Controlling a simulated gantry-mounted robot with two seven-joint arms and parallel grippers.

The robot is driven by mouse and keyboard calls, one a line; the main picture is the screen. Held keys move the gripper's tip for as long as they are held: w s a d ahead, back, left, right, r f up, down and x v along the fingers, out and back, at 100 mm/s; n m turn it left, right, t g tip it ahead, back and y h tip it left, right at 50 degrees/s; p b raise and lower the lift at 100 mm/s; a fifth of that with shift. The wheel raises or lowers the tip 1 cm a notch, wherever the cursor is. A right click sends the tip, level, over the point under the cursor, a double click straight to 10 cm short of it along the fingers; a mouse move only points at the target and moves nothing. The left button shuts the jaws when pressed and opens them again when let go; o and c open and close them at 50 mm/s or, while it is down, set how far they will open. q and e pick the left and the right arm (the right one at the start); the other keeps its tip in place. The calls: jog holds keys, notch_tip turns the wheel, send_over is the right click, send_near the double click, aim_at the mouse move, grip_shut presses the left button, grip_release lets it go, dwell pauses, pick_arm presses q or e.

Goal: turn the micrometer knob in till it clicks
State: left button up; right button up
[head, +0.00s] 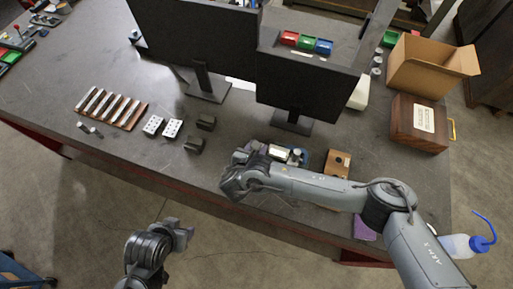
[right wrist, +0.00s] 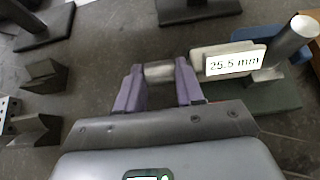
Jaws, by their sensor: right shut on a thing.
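The micrometer (right wrist: 224,58) lies in a stand and shows a readout of 25.5 mm in the right wrist view. In the head view the micrometer (head: 280,152) is partly hidden behind my right arm. My right gripper (right wrist: 160,80) has its purple fingers on both sides of the grey metal knob (right wrist: 159,71) at the micrometer's left end, shut on it. In the head view my right gripper (head: 256,158) is largely covered by its own wrist. My left gripper (head: 184,232) is empty, its fingers apart, off the table's front edge.
Two dark V-shaped blocks (right wrist: 44,75) stand left of the right gripper. Monitor stands (head: 292,122) rise behind the micrometer. A wooden block (head: 337,162) with a hole stands to its right. Steel bars on a wooden rack (head: 112,108) lie at the left.

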jog(key=o, duration=0.8)
jog(key=shift+c, duration=0.2)
jog(key=p+v, duration=0.1)
jog(key=v, duration=0.9)
jog(key=shift+s+r, duration=0.2)
jog(key=shift+s, duration=0.15)
jog(key=shift+a, duration=0.1)
